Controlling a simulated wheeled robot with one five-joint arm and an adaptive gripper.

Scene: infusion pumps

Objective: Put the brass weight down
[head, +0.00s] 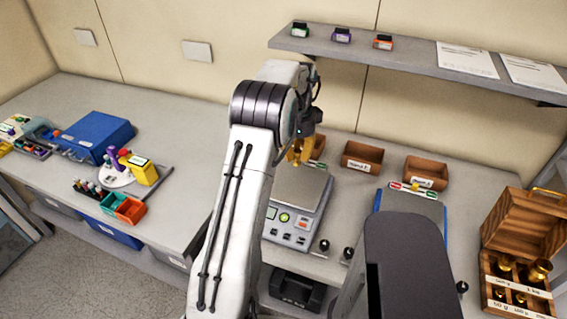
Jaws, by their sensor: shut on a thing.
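My gripper (301,150) is in the head view, pointing down over the back part of the scale. It is shut on a brass-coloured weight (297,157), which is partly hidden by the gripper and my arm. The weight appears just above the scale's metal plate (303,186); I cannot tell whether it touches. The scale (290,222) has a front panel with a green display and several buttons. My arm hides its left side. A wooden weight box (529,222) with its lid up stands at the far right and holds several brass weights (538,270).
Brown bins (362,157) stand behind the scale. A blue tray or board (410,203) with coloured items lies to its right. A shelf (420,69) hangs above. Coloured boxes and a blue case (95,136) fill the left bench. Dark knobs (324,245) stand at the front edge.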

